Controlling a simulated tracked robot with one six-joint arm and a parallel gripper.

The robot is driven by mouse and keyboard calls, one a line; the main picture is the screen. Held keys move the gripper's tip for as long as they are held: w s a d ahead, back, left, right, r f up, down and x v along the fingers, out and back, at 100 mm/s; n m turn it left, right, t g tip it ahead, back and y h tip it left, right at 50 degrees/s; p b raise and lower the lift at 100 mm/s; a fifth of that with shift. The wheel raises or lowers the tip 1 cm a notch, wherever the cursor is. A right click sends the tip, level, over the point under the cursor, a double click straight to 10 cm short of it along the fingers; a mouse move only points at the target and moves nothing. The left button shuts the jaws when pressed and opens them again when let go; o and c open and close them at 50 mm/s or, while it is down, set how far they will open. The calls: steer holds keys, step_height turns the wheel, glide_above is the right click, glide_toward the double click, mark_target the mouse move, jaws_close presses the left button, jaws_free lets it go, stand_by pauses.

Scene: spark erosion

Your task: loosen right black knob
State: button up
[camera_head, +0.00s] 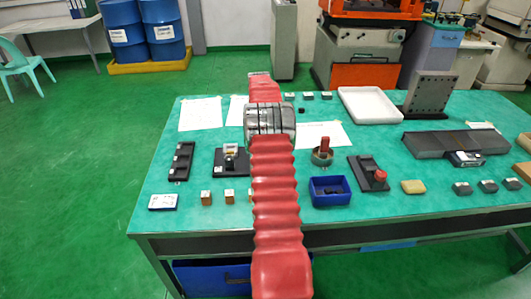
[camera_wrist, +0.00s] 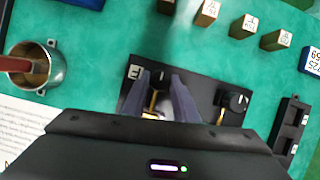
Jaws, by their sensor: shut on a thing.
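A black fixture (camera_wrist: 207,97) with two black knobs lies on the green table. It also shows in the head view (camera_head: 225,168), its right end hidden by my arm. In the wrist view, which is turned about, one black knob (camera_wrist: 158,76) sits between my fingertips at the fixture's left end, the right end in the head view. My gripper (camera_wrist: 159,82) is shut on that knob. A brass-coloured part shows between the fingers. The other black knob (camera_wrist: 237,101) stands free to the right in the wrist view. My gripper is hidden in the head view.
A metal cup (camera_wrist: 52,75) with a red-brown handle and a white paper (camera_wrist: 25,125) lie to the left in the wrist view. Several small blocks (camera_wrist: 243,26) stand above the fixture. A black slotted holder (camera_wrist: 288,128) is at right. A blue bin (camera_head: 330,198) stands nearby.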

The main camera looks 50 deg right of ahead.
steer(key=shift+d, duration=0.1)
stand_by(0.4)
steer(key=o, duration=1.1)
steer(key=shift+c, duration=0.2)
steer(key=shift+w+r, duration=0.1)
steer(key=v, duration=0.7)
steer(key=shift+w+r, duration=0.1)
